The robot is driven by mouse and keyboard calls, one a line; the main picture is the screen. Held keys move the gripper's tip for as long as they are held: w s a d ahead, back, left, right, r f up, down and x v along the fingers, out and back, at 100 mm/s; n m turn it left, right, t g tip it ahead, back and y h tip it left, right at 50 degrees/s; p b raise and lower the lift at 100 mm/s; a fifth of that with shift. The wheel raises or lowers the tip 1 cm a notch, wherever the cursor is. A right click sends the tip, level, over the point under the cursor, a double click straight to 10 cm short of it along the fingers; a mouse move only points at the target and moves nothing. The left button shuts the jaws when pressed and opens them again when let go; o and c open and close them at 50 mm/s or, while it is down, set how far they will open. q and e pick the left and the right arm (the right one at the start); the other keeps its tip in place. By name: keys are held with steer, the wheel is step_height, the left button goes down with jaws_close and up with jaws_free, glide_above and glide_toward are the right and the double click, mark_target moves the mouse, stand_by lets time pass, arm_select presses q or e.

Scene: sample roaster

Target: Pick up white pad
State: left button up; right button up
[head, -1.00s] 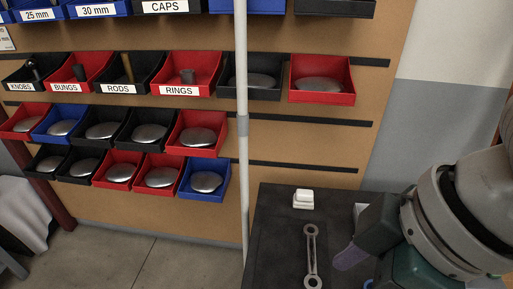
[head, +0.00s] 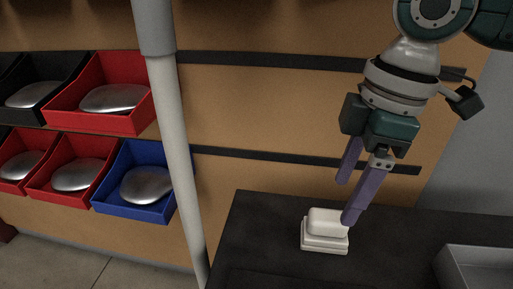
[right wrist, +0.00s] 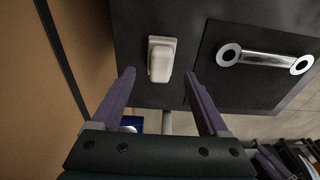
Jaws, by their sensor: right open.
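The white pad (head: 325,232) is a small stepped block on the dark table top in the head view. It also shows in the right wrist view (right wrist: 161,60), just beyond the fingertips and roughly between their lines. My right gripper (head: 348,202) has purple fingers pointing down, spread apart, with nothing between them. In the head view one fingertip overlaps the pad's right end; whether it touches I cannot tell. In the right wrist view the open fingers (right wrist: 159,73) frame empty space short of the pad.
The dark table (head: 270,210) is bare around the pad. A metal tray (head: 480,268) stands at its right. A pale upright pole (head: 175,130) stands left of the table, before red, black and blue bins (head: 130,205).

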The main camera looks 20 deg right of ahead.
mark_target(330, 215)
steer(key=f+b, duration=0.1)
steer(key=f, duration=0.1)
steer(key=a+f+b, duration=0.1)
steer(key=f, duration=0.2)
steer(key=shift+w+a, duration=0.2)
steer(key=shift+f, duration=0.6)
steer(key=shift+w, duration=0.1)
jaws_close()
